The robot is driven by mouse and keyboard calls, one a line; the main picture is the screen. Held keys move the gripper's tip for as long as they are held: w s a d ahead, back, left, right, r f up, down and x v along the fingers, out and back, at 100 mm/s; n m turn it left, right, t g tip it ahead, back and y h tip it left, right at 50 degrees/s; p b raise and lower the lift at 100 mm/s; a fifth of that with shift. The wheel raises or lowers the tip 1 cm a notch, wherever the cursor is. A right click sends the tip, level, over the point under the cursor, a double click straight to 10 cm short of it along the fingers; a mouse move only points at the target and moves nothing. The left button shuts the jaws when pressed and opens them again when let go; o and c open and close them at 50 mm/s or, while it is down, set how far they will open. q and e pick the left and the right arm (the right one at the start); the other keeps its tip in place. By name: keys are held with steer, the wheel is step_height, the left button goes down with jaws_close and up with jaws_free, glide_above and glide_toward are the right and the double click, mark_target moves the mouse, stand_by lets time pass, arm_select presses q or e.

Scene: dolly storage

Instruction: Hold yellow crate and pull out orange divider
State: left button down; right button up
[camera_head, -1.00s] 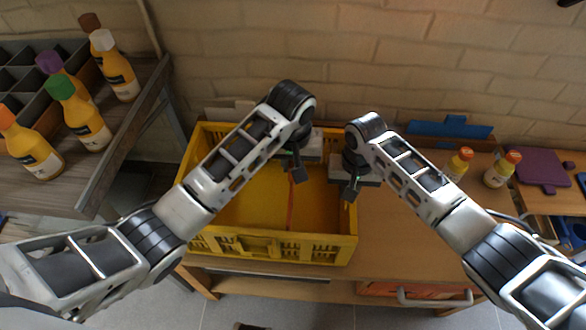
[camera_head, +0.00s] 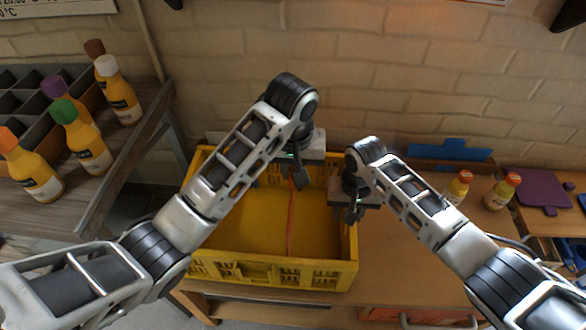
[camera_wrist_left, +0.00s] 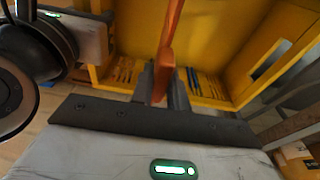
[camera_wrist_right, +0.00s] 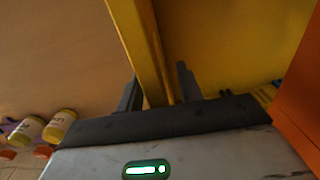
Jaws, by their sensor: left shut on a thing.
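The yellow crate (camera_head: 215,268) stands on a wooden table, its inside mostly empty. The thin orange divider (camera_head: 291,225) stands upright inside it and runs from the back toward the front. My left gripper (camera_head: 299,178) is shut on the divider's edge near the crate's back; the left wrist view shows the divider (camera_wrist_left: 168,45) between the fingers. My right gripper (camera_head: 352,213) is at the crate's right wall. In the right wrist view its fingers straddle the yellow wall (camera_wrist_right: 140,40) with a gap visible, so it looks open. The divider (camera_wrist_right: 302,95) shows at that view's right edge.
Small yellow bottles (camera_head: 458,187) stand on the table at the right, near a purple board (camera_head: 540,190) and a blue board (camera_head: 450,151). At the left, a shelf (camera_head: 85,195) holds larger bottles and a grey compartment box. A brick wall is close behind.

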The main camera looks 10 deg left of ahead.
steer(key=shift+s+d+f, duration=0.2)
steer(key=shift+f, duration=0.1)
step_height(320, 180, up, 12)
steer(key=shift+w+a+r, duration=0.1)
steer(key=shift+a+r, duration=0.05)
steer(key=shift+r, duration=0.1)
stand_by(0.3)
